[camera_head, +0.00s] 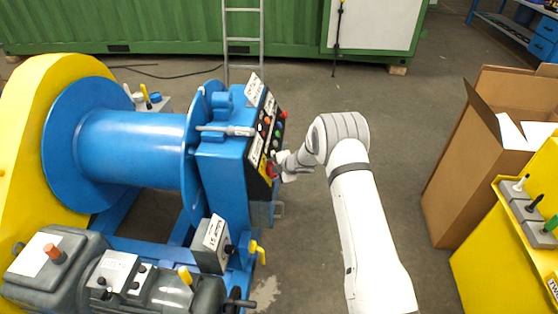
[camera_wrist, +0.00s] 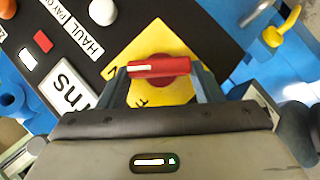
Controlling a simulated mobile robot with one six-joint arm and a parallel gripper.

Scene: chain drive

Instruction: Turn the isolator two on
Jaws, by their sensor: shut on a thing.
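A red rotary switch handle (camera_wrist: 158,68) sits on a yellow plate (camera_wrist: 150,42) in the wrist view. The handle lies nearly level in that picture, with a white mark towards its left end. My gripper (camera_wrist: 164,80) has one finger at each end of the handle and is shut on it. In the head view my gripper (camera_head: 278,168) is at the lower end of the black control panel (camera_head: 266,130) on the blue drum machine. The plate's lettering is mostly hidden by my gripper, so I cannot read which isolator this is.
Several buttons and lamps, including a white knob (camera_wrist: 103,12), sit on the panel close to the switch. A yellow lever (camera_wrist: 282,28) shows at the right. In the head view a ladder (camera_head: 243,40) stands behind the machine, and a cardboard box (camera_head: 465,165) is at the right.

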